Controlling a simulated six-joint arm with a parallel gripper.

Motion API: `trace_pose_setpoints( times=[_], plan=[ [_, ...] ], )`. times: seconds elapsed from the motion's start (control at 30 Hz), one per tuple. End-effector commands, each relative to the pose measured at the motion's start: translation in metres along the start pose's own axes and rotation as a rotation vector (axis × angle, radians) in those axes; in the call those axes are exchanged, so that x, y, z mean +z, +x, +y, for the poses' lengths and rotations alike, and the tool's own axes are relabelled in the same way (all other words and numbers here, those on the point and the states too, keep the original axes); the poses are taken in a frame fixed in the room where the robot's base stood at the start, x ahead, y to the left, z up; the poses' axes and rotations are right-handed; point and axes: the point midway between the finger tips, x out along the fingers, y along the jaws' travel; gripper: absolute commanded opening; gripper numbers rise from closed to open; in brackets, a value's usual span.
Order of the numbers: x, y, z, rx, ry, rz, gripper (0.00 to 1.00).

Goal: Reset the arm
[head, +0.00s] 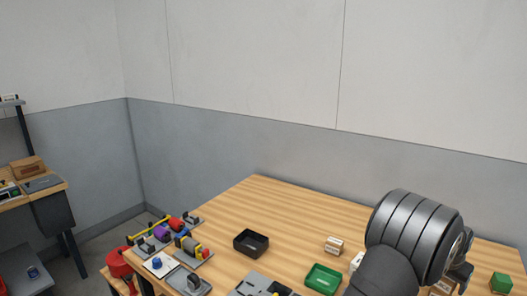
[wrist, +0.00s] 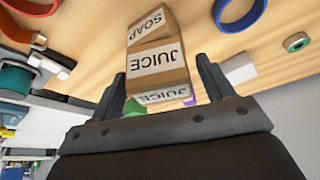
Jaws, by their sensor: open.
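My gripper (wrist: 160,75) is open in the wrist view, with one dark finger on each side of the picture's middle. Cardboard-brown boxes with white labels show between and beyond the fingers: one reads SOAP (wrist: 152,22), one reads JUICE (wrist: 157,62), and another JUICE label is below it. I cannot tell whether the fingers touch them. In the head view my arm's dark, ribbed wrist hangs over the right side of the wooden table (head: 290,215); the gripper's fingertips are mostly hidden behind it.
A black tray (head: 251,242), a green tray (head: 323,279) and a small labelled box (head: 334,245) sit on the table. A green block (head: 501,282) is at the right. Colourful items crowd the left edge. A grey wall stands behind. The table's back middle is clear.

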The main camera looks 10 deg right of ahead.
Motion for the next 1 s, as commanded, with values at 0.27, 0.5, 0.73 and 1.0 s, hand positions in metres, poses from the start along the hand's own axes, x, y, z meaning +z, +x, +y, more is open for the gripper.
trace_pose_setpoints(
  times=[0.27, 0.5, 0.73, 1.0],
  plan=[
    [-0.004, -0.064, 0.0, -0.001, 0.0, 0.01, 0.74],
    [-0.003, -0.112, 0.0, -0.001, 0.0, 0.01, 0.74],
    [-0.002, -0.082, 0.0, 0.0, 0.0, 0.002, 0.74],
    [-0.002, -0.028, 0.0, 0.0, 0.0, 0.003, 0.74]
  ],
)
